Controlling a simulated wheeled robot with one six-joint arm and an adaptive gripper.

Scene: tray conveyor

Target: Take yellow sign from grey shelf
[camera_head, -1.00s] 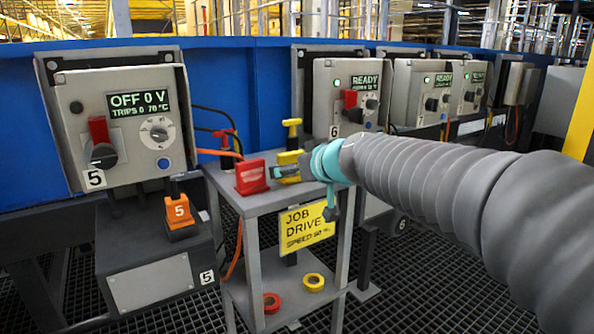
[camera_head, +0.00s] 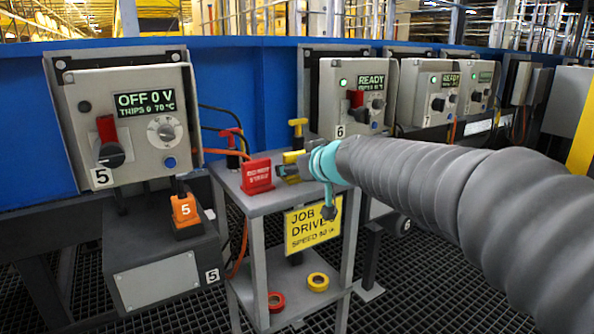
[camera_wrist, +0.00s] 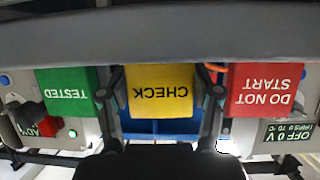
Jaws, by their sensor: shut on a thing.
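The yellow sign (camera_head: 292,157), marked CHECK, stands on the top of the grey shelf (camera_head: 277,203), just right of a red DO NOT START sign (camera_head: 257,176). The yellow sign also shows upside down in the wrist view (camera_wrist: 160,90). My gripper (camera_head: 288,171) reaches in from the right and is shut on it. In the wrist view my dark fingers (camera_wrist: 161,97) lie along both sides of the sign. I cannot tell whether its base touches the shelf top.
A green TESTED sign (camera_wrist: 67,95) stands close beside one finger in the wrist view, and the red sign close to the other. A yellow JOB DRIVE plate (camera_head: 311,228) hangs on the shelf front. Tape rings (camera_head: 318,282) lie on the lower shelf. Control boxes (camera_head: 133,118) line the blue wall.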

